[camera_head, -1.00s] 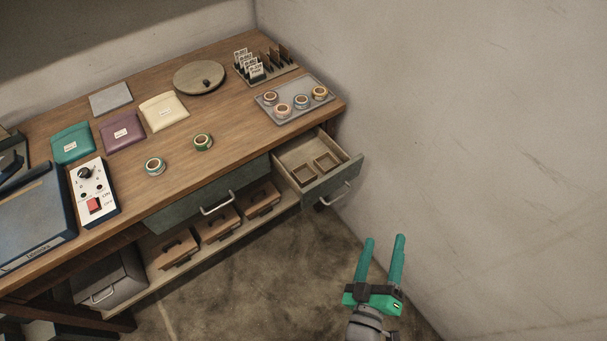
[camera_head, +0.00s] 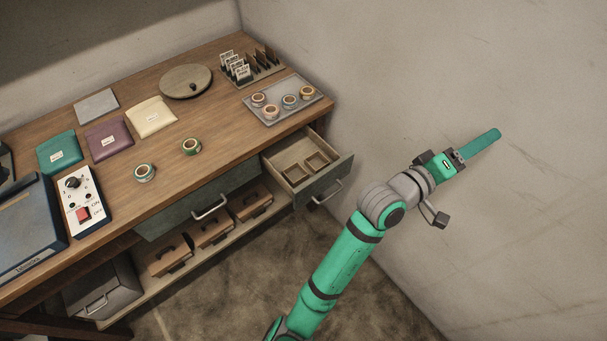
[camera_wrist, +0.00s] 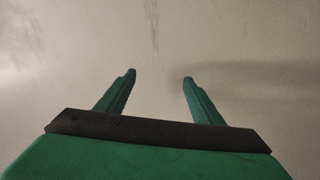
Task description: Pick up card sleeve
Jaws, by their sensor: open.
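A rack (camera_head: 262,78) at the back right of the bench holds several upright white printed cards (camera_head: 239,70) and brown dividers. Three flat labelled pouches lie on the bench: teal (camera_head: 59,152), purple (camera_head: 109,139) and cream (camera_head: 151,117). I cannot tell from the picture which of these is the card sleeve. My gripper (camera_head: 494,136) is well right of the bench, raised in front of the wall. In the wrist view its two fingers (camera_wrist: 158,76) are apart with only bare wall between and beyond them. It holds nothing.
A grey tray (camera_head: 269,121) holds several tape rolls. An open drawer (camera_head: 318,179) sticks out at the right end, near my arm. A round turntable (camera_head: 186,82) and a control box (camera_head: 82,202) stand on the bench.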

